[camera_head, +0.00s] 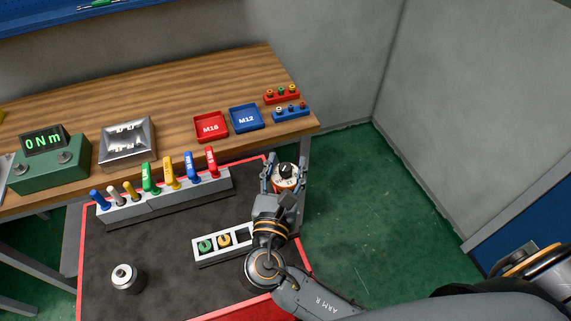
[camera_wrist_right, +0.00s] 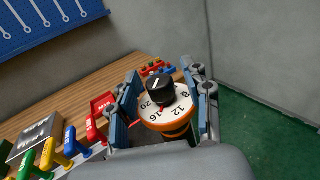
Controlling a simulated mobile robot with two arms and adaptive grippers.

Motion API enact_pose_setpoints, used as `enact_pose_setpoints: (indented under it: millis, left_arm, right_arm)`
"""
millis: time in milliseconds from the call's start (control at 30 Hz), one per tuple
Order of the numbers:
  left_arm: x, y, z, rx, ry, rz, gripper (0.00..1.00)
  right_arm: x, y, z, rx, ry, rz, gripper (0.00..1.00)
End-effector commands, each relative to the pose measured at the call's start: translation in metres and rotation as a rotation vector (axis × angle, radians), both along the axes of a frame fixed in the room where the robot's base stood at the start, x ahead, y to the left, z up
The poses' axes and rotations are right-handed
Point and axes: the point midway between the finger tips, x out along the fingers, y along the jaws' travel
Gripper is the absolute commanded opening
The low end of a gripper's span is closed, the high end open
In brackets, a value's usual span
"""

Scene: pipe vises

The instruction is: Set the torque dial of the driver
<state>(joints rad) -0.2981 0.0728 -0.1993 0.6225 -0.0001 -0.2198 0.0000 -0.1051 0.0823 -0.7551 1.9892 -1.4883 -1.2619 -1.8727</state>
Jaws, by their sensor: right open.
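The driver's torque dial (camera_head: 286,170) is a white disc with an orange rim and a black knob on top. In the right wrist view the dial (camera_wrist_right: 179,113) shows 8, 12, 16 and 20, and the black knob (camera_wrist_right: 160,92) has a white line on it. A small red mark lies near 16. My right gripper (camera_head: 284,184) is open, with its fingers on either side of the dial. In the right wrist view its blue-padded fingers (camera_wrist_right: 162,118) flank the driver; I cannot tell whether they touch. The driver's lower body is mostly hidden. My left gripper is not in view.
A wooden bench holds a green "0 Nm" display (camera_head: 48,164), a metal tray (camera_head: 128,142), a red M16 tray (camera_head: 211,126) and a blue M12 tray (camera_head: 246,117).

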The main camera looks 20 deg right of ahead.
Motion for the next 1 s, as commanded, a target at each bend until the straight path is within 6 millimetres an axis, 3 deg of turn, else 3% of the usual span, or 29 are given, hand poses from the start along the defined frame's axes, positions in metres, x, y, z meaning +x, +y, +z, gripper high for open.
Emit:
enact_pose_setpoints:
  millis: [100, 333, 667, 1000]
  left_arm:
    - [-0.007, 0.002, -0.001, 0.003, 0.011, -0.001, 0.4]
    - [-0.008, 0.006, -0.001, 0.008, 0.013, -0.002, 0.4]
    - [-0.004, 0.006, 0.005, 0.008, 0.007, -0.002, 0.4]
    - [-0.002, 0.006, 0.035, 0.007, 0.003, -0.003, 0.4]
  right_arm:
    - [0.0, 0.0, 0.0, 0.0, 0.0, 0.0, 0.47]
    - [0.0, 0.0, 0.0, 0.0, 0.0, 0.0, 0.0]
    - [-0.001, 0.0, 0.002, -0.003, -0.001, 0.03, 0.0]
    - [-0.001, -0.001, 0.005, -0.005, 0.001, 0.238, 0.0]
